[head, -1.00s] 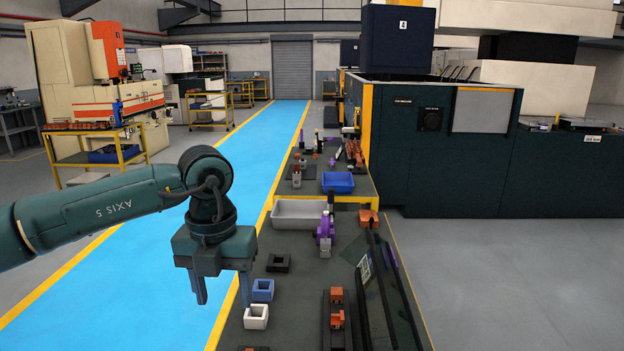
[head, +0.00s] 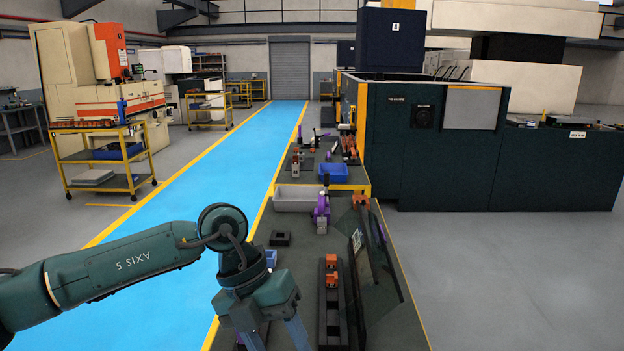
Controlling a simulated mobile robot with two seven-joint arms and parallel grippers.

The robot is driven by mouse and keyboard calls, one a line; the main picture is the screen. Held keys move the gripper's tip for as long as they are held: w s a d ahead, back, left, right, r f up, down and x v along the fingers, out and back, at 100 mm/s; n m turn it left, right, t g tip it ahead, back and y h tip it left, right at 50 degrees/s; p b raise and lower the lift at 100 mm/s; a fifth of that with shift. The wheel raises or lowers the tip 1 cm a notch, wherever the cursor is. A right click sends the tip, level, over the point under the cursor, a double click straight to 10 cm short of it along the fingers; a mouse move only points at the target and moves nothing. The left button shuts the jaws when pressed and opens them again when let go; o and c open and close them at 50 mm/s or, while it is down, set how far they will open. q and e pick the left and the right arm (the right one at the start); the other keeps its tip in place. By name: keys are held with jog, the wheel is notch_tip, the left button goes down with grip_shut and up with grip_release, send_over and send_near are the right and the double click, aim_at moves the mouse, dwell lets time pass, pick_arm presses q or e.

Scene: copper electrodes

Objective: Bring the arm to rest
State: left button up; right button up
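My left arm comes in from the left and its gripper (head: 275,340) hangs low over the front of the dark workbench (head: 300,262). Its two fingers stand apart, with nothing visible between them. The fingertips run to the bottom edge of the picture, so their ends are cut off. A blue square block (head: 271,258) shows just behind the gripper, partly covered by it. A black square block (head: 280,239) lies farther back. My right gripper is not in view.
A black rail with orange copper pieces (head: 331,279) lies right of the gripper, beside a leaning dark glass panel (head: 378,280). A grey tray (head: 294,199), a purple-and-grey fixture (head: 321,212) and a blue bin (head: 334,172) stand farther back. The blue aisle (head: 235,165) is clear.

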pick_arm(q)
jog(key=s+d+r+n+g+h+b, duration=0.1)
jog(key=s+d+g+h, duration=0.1)
jog(key=s+d+h, duration=0.35)
jog(key=s+d+r+n+g+h+b, duration=0.1)
jog(key=s+d+h, duration=0.2)
jog(key=d+h, duration=0.5)
jog(key=w+a+f+n+t+y+b, duration=0.1)
jog(key=w+a+f+n+t+y, duration=0.25)
jog(key=a+f+n+t, duration=0.6)
jog(key=w+a+f+n+t+y+b, duration=0.1)
jog(key=w+a+f+n+t+y, duration=0.25)
jog(key=n+t, duration=1.15)
jog(key=s+a+f+n+g+y, duration=0.4)
jog(key=s+a+f, duration=0.1)
jog(key=f, duration=0.5)
jog(key=s+a+f+n+g+y, duration=0.3)
jog(key=s+a+f+n+g, duration=0.1)
jog(key=s+f, duration=0.3)
notch_tip(320, 180, down, 3)
jog(key=shift+a+r+n+y, duration=0.1)
jog(key=shift+a+n+y, duration=0.3)
jog(key=shift+a, duration=0.2)
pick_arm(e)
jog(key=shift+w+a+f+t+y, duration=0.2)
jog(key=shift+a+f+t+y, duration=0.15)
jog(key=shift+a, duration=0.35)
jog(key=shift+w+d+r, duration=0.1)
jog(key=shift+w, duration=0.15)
